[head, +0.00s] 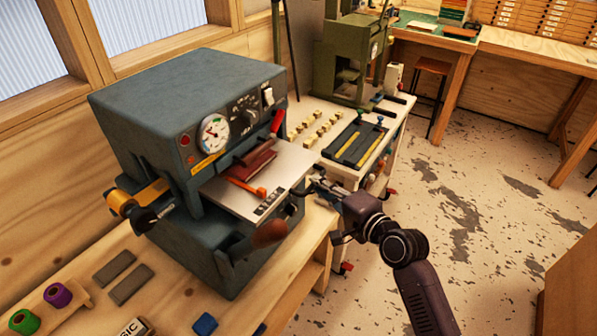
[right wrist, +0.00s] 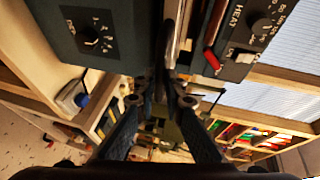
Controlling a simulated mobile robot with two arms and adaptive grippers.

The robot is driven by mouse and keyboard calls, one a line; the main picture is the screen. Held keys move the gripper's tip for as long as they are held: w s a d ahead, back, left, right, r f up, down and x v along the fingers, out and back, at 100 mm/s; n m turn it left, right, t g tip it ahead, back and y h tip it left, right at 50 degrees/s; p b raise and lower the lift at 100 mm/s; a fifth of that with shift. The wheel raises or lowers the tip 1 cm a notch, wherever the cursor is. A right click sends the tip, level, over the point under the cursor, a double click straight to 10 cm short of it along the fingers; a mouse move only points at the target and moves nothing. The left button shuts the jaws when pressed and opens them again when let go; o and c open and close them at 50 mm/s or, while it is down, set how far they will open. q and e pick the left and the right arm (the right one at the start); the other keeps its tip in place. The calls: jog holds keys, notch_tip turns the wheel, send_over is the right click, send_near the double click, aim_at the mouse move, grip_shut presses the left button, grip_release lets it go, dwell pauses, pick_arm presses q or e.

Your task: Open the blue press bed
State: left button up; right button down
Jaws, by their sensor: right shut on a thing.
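The blue-grey press (head: 190,110) stands on the wooden bench, with a gauge, knob and switch on its front. Its pale flat bed (head: 285,168) sticks out of the opening. A dark red block (head: 250,160) and an orange tool (head: 247,187) are on or just above the bed. My right gripper (head: 314,185) is at the bed's front right edge, shut on it. In the right wrist view, my right gripper's fingers (right wrist: 162,92) close around the thin bed edge (right wrist: 172,50), seen end-on. My left gripper is not in view.
A brown-handled lever (head: 268,233) juts out below the bed. A side table with small brass-coloured blocks (head: 318,128) and a dark tray (head: 355,143) stands behind my right gripper. A green machine (head: 350,55) stands farther back.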

jog(key=s+d, duration=0.6)
jog(key=d, duration=0.3)
jog(key=shift+s+b, duration=0.3)
jog(key=shift+s, duration=0.05)
jog(key=shift+d, duration=0.1)
jog(key=c, duration=2)
grip_release()
jog(key=v, duration=1.2)
